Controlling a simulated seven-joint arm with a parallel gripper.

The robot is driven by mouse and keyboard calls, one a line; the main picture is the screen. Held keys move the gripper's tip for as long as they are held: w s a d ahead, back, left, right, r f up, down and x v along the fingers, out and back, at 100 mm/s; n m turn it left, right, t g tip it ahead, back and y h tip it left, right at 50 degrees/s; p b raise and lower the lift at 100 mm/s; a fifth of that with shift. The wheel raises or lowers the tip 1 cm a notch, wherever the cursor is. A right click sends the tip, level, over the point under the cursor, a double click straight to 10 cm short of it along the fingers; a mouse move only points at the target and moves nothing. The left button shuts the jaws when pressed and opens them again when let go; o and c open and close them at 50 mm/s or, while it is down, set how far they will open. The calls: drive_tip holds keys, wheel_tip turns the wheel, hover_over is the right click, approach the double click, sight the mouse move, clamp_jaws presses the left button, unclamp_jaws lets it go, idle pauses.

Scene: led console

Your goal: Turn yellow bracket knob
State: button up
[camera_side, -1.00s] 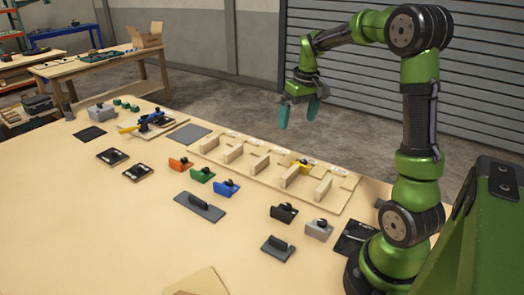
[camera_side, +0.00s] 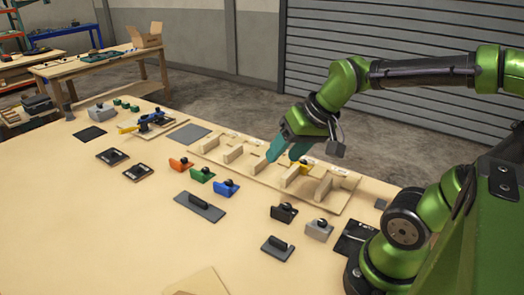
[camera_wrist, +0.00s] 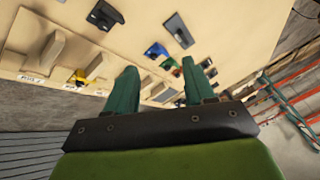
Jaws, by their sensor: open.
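The yellow bracket (camera_side: 304,168) sits in a slot of the wooden rack (camera_side: 337,203), between upright dividers. Its dark knob is hard to make out in the side view, partly behind my gripper. In the wrist view the yellow bracket (camera_wrist: 77,80) shows at the left, outside the fingers, with a dark knob on it. My gripper (camera_side: 284,152) is open and empty, its teal fingers pointing down over the rack just left of the yellow bracket. In the wrist view the fingers of my gripper (camera_wrist: 160,72) are spread apart with nothing between them.
Orange (camera_side: 181,164), green (camera_side: 202,175) and blue (camera_side: 226,188) brackets stand in front of the rack. A black bracket (camera_side: 284,212) and a grey one (camera_side: 319,230) stand farther right. A dark plate with a handle (camera_side: 200,206) lies nearby.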

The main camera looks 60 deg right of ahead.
drive_tip(key=w+d+n+g+h, duration=0.1)
drive_tip(key=w+d+g, duration=0.1)
drive_tip(key=w+d, duration=0.45)
drive_tip(key=n+g, duration=0.4)
drive_tip(key=n, duration=1.5)
hover_over(303, 161)
wheel_tip(303, 161, down, 4)
drive_tip(key=shift+n, duration=0.3)
wheel_tip(303, 161, down, 17)
drive_tip(key=shift+d+r, duration=0.1)
drive_tip(key=shift+r, duration=0.05)
clamp_jaws()
